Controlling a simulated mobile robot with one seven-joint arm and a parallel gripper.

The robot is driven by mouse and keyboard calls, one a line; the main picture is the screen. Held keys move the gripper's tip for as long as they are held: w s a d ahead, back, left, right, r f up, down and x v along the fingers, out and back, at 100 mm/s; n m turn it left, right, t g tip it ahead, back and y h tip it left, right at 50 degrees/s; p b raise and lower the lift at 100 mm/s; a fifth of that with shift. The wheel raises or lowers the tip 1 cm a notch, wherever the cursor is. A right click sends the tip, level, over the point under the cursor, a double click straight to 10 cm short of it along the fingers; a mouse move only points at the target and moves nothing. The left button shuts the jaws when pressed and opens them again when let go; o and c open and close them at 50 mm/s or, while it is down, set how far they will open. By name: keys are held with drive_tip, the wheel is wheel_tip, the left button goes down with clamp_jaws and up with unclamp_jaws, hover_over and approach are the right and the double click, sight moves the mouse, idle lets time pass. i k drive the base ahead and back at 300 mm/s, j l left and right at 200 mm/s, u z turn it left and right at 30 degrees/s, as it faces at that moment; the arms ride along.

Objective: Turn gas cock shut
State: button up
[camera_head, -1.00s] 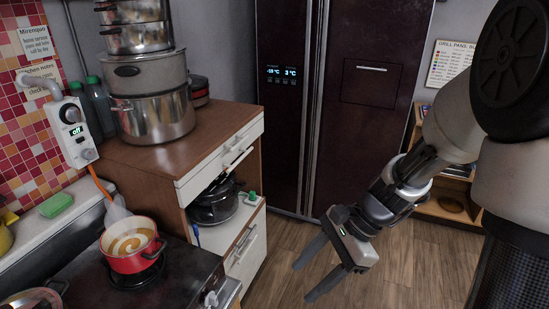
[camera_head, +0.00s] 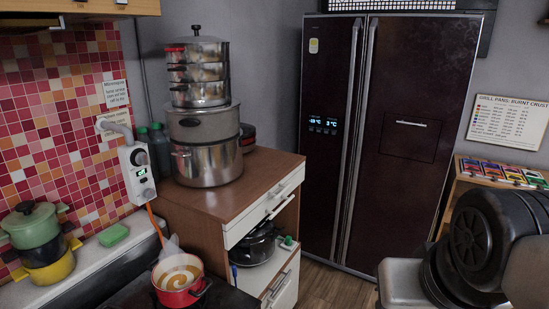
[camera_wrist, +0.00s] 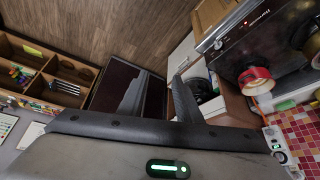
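A white wall unit (camera_head: 137,175) with a dark round dial, a small lit display and a lower knob hangs on the tiled wall at the left of the head view. A grey pipe enters its top and an orange hose (camera_head: 156,222) leaves below; it looks like the gas cock. The display read "off" in the earlier frame. The unit also shows at the lower right edge of the wrist view (camera_wrist: 279,146). My gripper (camera_wrist: 161,82) is open and empty in the wrist view, its two fingers apart, well away from the unit.
A red pot (camera_head: 178,279) stands on the stove near the hose. A pot stack (camera_head: 205,165) is on the wooden cabinet (camera_head: 218,204) right of the unit. Green and yellow pots (camera_head: 34,227) stand left. A dark fridge (camera_head: 400,130) stands behind; wooden floor lies before it.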

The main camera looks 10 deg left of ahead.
sight(142, 158)
drive_tip(key=u, duration=1.5)
drive_tip(key=i+l+u, duration=0.2)
drive_tip(key=l+u, duration=0.15)
drive_tip(key=l, duration=0.15)
drive_tip(key=l+u, duration=0.35)
drive_tip(key=l, duration=0.35)
drive_tip(key=i+j, duration=0.15)
drive_tip(key=j, duration=0.05)
